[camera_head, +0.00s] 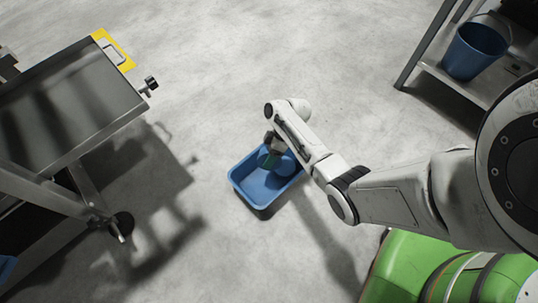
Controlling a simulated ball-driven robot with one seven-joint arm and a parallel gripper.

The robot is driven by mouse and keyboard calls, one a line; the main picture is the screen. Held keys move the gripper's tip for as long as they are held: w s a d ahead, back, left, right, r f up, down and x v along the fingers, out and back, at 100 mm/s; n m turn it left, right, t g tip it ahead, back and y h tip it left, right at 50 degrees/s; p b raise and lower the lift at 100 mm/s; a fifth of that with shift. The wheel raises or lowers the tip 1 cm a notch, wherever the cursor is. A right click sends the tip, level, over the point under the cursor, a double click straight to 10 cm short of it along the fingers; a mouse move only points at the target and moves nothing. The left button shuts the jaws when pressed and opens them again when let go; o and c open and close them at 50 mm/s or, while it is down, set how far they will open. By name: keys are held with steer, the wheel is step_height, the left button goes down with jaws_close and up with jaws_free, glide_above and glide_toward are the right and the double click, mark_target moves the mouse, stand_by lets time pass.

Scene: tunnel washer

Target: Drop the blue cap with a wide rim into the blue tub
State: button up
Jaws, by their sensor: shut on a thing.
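The blue tub (243,194) stands on the grey floor near the middle of the view. My gripper (270,152) is over the far part of the tub, partly hidden by my own arm. It is shut on the blue cap (280,161), which shows as a rounded blue shape over the tub beside the gripper. The cap's rim and the exact grip are hard to make out. I cannot tell how high the cap is above the tub's bottom.
A metal table on wheels (75,105) stands at the left, with a yellow part (114,50) at its corner. A shelf (456,82) at the upper right bears a blue bucket (475,50). Open floor surrounds the tub.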

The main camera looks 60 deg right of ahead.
steer(key=o, duration=1.3)
steer(key=p+v, duration=0.6)
steer(key=v, duration=0.4)
steer(key=shift+s+d+r, duration=0.1)
steer(key=shift+r, duration=0.25)
